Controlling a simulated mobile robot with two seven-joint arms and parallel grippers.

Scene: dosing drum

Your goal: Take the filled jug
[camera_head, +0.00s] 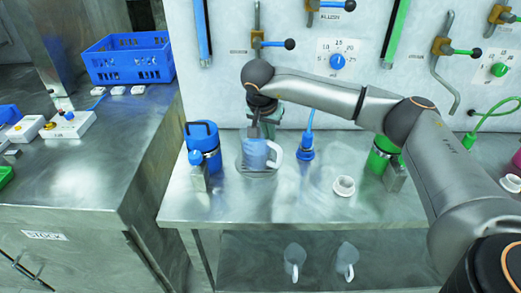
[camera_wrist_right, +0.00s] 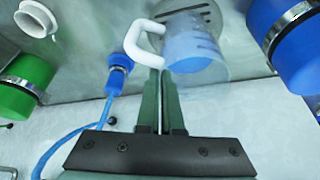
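A clear jug (camera_head: 255,155) with blue liquid and a white handle stands upright on a round grate (camera_head: 243,172) on the metal bench. The jug also shows in the right wrist view (camera_wrist_right: 196,48), its handle to the left. My right gripper (camera_head: 262,128) comes down at the jug's top from behind. In the right wrist view the fingers (camera_wrist_right: 161,75) are close together with a thin gap, tips at the rim beside the handle's upper end. They appear shut on the jug there; the exact contact is partly hidden. My left gripper is out of view.
A blue container (camera_head: 203,140) stands close left of the jug. A blue hose fitting (camera_head: 306,150), a white cup (camera_head: 344,186) and a green container (camera_head: 382,155) stand to the right. Empty jugs (camera_head: 346,260) are on the shelf below. Pipes and valves hang behind.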

